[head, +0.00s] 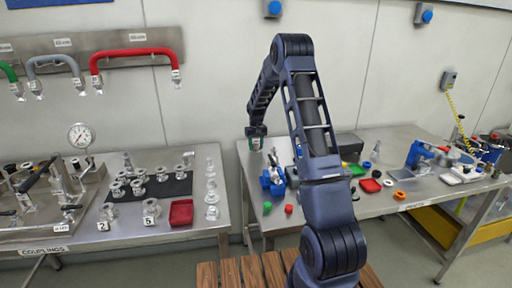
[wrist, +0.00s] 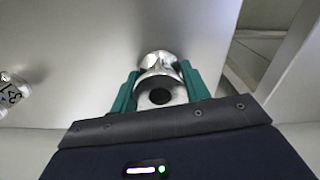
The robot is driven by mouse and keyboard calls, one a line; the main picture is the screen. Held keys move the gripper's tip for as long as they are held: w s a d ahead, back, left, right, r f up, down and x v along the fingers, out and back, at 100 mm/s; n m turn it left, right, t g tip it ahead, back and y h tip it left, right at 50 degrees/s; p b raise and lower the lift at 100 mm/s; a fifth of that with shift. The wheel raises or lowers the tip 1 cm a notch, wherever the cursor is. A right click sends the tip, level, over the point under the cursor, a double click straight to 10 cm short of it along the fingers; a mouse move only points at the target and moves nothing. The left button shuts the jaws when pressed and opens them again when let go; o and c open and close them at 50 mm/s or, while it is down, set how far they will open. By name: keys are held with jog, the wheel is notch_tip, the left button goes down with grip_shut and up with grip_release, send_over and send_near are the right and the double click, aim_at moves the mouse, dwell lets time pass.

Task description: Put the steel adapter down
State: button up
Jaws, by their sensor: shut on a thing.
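My gripper (wrist: 159,78) is shut on the steel adapter (wrist: 158,62), a shiny round metal piece with a dark bore facing the wrist camera. The green fingers press on it from both sides. In the head view my gripper (head: 257,134) hangs over the left back part of the right-hand bench (head: 330,205). The adapter is too small there to make out clearly. In the wrist view a plain grey surface lies behind the adapter, and I cannot tell whether the two touch.
A labelled metal fitting (wrist: 14,92) shows at the left of the wrist view. A blue fixture (head: 272,180) stands on the right bench near my gripper. A gap separates the benches.

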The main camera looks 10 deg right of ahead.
jog(key=shift+f, duration=0.2)
jog(key=shift+f, duration=0.15)
jog(key=o, duration=1.1)
